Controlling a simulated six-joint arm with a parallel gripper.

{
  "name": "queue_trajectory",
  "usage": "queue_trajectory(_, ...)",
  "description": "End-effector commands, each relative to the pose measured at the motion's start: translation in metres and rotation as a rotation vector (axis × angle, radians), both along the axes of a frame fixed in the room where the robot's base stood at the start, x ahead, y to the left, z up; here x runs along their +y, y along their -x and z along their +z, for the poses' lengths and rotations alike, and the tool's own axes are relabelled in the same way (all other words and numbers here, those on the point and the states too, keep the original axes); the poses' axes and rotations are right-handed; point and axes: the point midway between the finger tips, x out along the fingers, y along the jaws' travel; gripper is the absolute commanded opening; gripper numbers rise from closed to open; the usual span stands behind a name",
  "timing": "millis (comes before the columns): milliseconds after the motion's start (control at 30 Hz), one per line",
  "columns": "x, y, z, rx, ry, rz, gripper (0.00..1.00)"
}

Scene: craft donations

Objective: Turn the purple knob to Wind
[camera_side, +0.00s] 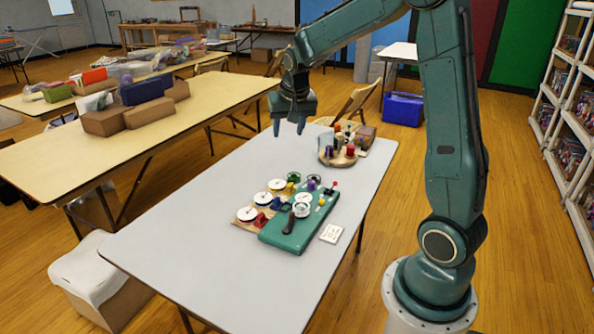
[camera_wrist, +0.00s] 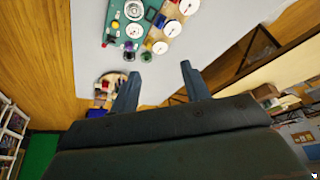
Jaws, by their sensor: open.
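The purple knob (camera_side: 311,184) is small and sits at the far end of the teal-green panel (camera_side: 280,241) on the grey table.
Several white dials (camera_side: 246,214) with coloured knobs stand beside and on the panel. A round wooden tray (camera_side: 338,162) with coloured objects is behind it. A white card (camera_side: 331,233) lies to the right. The table's front (camera_side: 200,270) is clear.

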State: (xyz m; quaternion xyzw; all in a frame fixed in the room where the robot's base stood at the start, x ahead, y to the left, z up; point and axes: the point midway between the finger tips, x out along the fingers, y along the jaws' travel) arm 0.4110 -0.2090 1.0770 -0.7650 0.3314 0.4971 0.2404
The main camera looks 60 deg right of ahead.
Motion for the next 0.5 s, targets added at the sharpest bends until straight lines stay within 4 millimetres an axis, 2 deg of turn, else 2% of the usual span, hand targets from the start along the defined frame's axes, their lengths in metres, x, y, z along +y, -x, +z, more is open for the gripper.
queue_trajectory(33,-0.013,-0.005,-0.012,0.007,-0.002,-0.034,0.47)
queue_trajectory(267,-0.067,-0.022,-0.058,0.018,-0.001,-0.175,0.47)
queue_trajectory(500,-0.122,-0.027,-0.115,0.030,0.001,-0.320,0.47)
